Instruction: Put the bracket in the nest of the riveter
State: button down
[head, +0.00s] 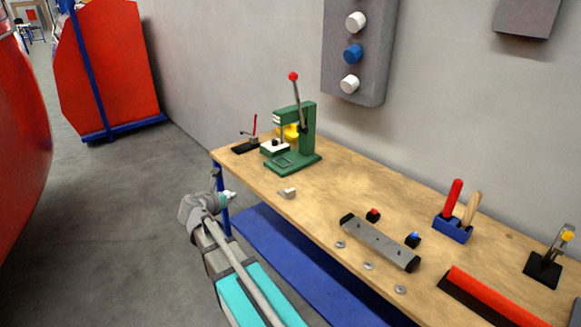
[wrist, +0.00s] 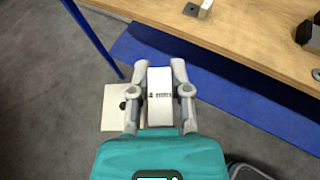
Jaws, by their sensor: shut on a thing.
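My gripper (head: 230,195) is off the front left corner of the workbench, above the floor. In the wrist view my gripper (wrist: 163,68) is shut on a pale, flat-faced piece (wrist: 160,92) with small dark markings, which I take for the bracket. In the head view only a small pale tip of it shows. A cream plate (wrist: 114,108) with a dark hole shows beside the left finger; I cannot tell whether it belongs to the held piece. The green riveter (head: 308,130) stands at the bench's far left end, its red-knobbed lever raised. A rectangular outline on its base (head: 283,162) looks like the nest and appears empty.
A small pale block (head: 288,193) lies on the wooden bench (head: 325,190) in front of the riveter; it also shows in the wrist view (wrist: 206,8). A black clamp (head: 246,146) stands left of the riveter. A grey bar (head: 380,243) and several washers lie further right.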

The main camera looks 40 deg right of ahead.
aim_at(282, 162)
jog(key=z, duration=0.85)
jog(key=i, duration=1.05)
jog(key=u, duration=0.35)
